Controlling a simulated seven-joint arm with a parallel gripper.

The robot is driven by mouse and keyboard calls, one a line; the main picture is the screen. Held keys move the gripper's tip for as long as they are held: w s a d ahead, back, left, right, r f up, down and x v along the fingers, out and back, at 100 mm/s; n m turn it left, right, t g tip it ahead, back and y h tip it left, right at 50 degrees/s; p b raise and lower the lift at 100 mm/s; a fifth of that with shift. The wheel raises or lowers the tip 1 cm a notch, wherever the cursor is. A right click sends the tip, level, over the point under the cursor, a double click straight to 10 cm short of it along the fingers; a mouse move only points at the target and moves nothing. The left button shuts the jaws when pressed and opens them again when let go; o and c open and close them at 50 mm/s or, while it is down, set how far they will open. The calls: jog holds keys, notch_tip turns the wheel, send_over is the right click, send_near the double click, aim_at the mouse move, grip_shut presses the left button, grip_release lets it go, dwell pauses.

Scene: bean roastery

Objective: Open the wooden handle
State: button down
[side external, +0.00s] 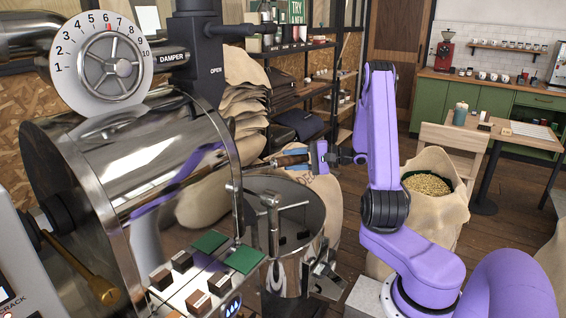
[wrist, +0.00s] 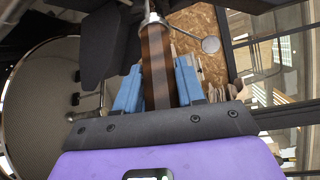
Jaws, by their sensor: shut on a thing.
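The wooden handle (side external: 288,161) is a brown bar on a metal stem at the front of the roaster drum (side external: 130,165). In the side external view it points right, toward my gripper (side external: 311,156). In the wrist view the wooden handle (wrist: 155,55) runs between the two blue fingers of my gripper (wrist: 157,85), with its metal end at the top. My gripper is shut on the handle. The fingers hide part of it in the side external view.
A steel cooling bin (side external: 290,222) with a metal stirring arm (side external: 270,203) stands below the handle. A damper dial (side external: 103,62) is above the drum. A sack of beans (side external: 437,215) stands behind my arm, and stacked sacks (side external: 243,90) lie behind the roaster.

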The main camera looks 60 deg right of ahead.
jog(key=c, duration=0.8)
grip_release()
jog(key=v, duration=1.7)
jog(key=shift+s+d, duration=0.15)
